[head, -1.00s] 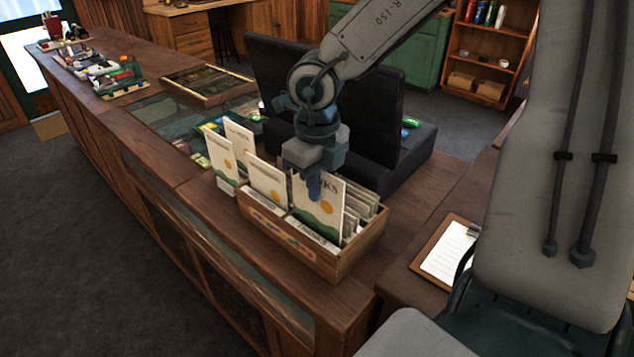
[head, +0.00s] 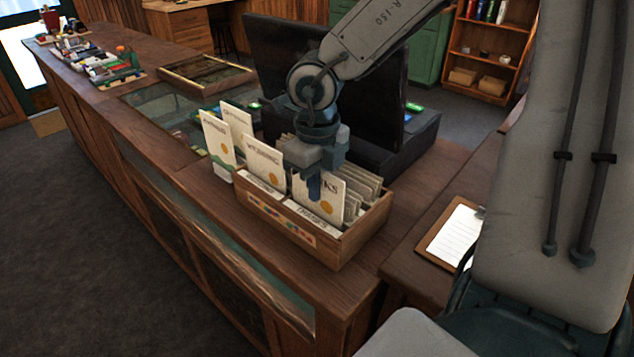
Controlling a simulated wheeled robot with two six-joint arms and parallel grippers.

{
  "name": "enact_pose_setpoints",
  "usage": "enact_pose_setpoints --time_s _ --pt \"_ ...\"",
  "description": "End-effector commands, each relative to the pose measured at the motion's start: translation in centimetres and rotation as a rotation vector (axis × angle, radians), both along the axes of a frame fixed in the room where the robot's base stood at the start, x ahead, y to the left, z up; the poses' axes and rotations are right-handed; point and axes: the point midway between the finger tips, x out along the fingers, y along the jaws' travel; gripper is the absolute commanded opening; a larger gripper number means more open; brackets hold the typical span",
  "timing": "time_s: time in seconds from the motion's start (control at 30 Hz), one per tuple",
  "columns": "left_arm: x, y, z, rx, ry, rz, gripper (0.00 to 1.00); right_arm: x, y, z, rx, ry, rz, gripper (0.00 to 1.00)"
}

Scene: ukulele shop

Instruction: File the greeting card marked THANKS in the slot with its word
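The card whose visible letters end in KS (head: 327,208), pale with an orange dot, stands upright in the front right compartment of a wooden card box (head: 345,248). Its lower part is hidden behind a white label (head: 307,214) whose word is too blurred to read surely. My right gripper (head: 314,190) is shut on the card's upper part and covers the start of its word. My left gripper is not in view.
Another card (head: 264,160) stands in the compartment to the left, and several pale cards (head: 362,184) fill the back. Two cards (head: 218,140) stand in a holder left of the box. A dark register-like unit (head: 285,75) is behind; a clipboard (head: 452,237) lies to the right.

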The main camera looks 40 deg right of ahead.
Motion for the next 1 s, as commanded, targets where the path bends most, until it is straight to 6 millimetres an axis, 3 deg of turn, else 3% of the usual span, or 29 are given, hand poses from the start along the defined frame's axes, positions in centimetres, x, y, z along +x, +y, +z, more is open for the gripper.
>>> enact_pose_setpoints --time_s 0.03,0.13,0.17,0.57,1.0 --pt "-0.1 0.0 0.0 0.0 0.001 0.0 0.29 0.0 0.0 0.0 0.0 0.0 0.0 0.08" --pt "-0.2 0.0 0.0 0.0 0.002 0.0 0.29 0.0 0.0 0.0 0.0 0.0 0.0 0.28" --pt "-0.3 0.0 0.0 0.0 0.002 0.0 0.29 0.0 0.0 0.0 0.0 0.0 0.0 0.29" --pt "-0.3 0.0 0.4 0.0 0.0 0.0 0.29 0.0 0.0 0.5 0.0 0.0 0.0 0.29" --pt "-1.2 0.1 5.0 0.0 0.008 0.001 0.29 0.0 0.0 5.7 0.0 0.0 0.0 0.29"
